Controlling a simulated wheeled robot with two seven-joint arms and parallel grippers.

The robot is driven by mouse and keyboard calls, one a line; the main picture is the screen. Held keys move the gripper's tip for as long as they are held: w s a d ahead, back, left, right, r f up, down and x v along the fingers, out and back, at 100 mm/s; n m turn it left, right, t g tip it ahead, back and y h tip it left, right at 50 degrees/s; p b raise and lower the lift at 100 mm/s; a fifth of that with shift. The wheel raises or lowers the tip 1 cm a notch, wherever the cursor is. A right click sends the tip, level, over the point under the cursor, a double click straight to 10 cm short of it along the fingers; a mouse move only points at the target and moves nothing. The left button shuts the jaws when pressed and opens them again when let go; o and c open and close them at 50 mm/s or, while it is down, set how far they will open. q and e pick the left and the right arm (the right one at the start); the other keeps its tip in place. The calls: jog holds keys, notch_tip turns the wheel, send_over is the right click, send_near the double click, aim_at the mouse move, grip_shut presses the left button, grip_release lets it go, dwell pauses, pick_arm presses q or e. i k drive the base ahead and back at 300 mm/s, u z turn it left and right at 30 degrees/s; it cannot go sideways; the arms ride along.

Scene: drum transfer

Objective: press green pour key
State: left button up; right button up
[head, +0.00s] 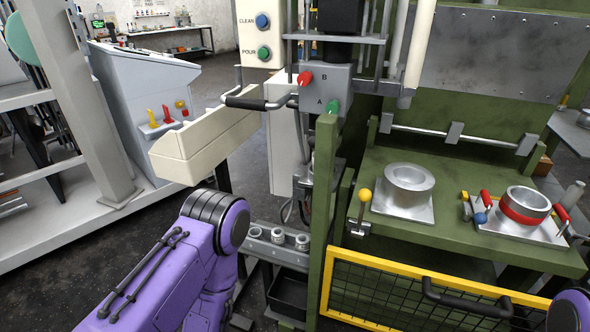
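The green pour key (264,53) is a round button on a cream panel (246,38), beside the word POUR, at the top middle of the head view. A round blue key (262,21) sits above it, beside the word CLEAN. My purple left arm reaches in from the bottom left, below the panel, and its visible part is apart from the keys. Neither of my grippers shows. Only a small piece of purple arm shows at the bottom right corner.
A cream trough (205,148) with a black handle (258,103) stands below the panel. A grey box (325,88) carries a red knob (305,78) and a green knob (333,107). A green bench (450,240) and yellow-framed mesh gate (400,262) fill the right.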

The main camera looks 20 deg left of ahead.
aim_at(263, 53)
jog(key=k, duration=1.15)
jog(key=u, duration=0.6)
jog(key=i, duration=1.6)
jog(key=z, duration=0.4)
